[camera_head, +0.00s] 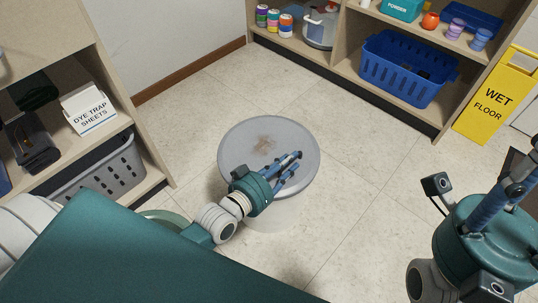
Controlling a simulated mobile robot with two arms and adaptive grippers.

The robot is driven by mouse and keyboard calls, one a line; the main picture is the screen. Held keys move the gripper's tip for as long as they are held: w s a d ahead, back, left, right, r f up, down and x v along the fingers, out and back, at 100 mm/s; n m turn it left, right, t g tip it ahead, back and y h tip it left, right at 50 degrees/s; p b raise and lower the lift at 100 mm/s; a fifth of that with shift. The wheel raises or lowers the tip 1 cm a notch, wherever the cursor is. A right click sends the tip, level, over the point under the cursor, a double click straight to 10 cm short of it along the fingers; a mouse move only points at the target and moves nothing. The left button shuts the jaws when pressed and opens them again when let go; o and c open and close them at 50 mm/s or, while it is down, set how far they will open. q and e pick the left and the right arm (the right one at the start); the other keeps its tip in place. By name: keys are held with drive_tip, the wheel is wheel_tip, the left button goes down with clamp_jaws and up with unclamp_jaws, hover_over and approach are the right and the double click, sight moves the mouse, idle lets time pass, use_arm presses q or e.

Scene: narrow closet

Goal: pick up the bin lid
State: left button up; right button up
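The bin lid (240,143) is a round grey disc with a raised rim and a brownish worn patch. It lies flat on top of a pale round bin (272,222), whose side shows only below the lid's near edge. My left gripper (297,160) is over the near right half of the lid, its blue fingers pointing to the upper right. A gap shows between its fingertips, with nothing held. Whether the fingers touch the lid cannot be told. My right gripper (524,172) is at the right edge, partly cut off, away from the lid; its finger opening is unclear.
A left shelf holds a grey basket (98,172) and a dye trap sheets box (90,108). A back shelf holds a blue crate (400,75), cans and a pot. A yellow wet floor sign (497,97) stands at right. Tiled floor around the bin is clear.

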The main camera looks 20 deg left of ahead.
use_arm(q)
clamp_jaws()
drive_tip(key=shift+r, duration=0.15)
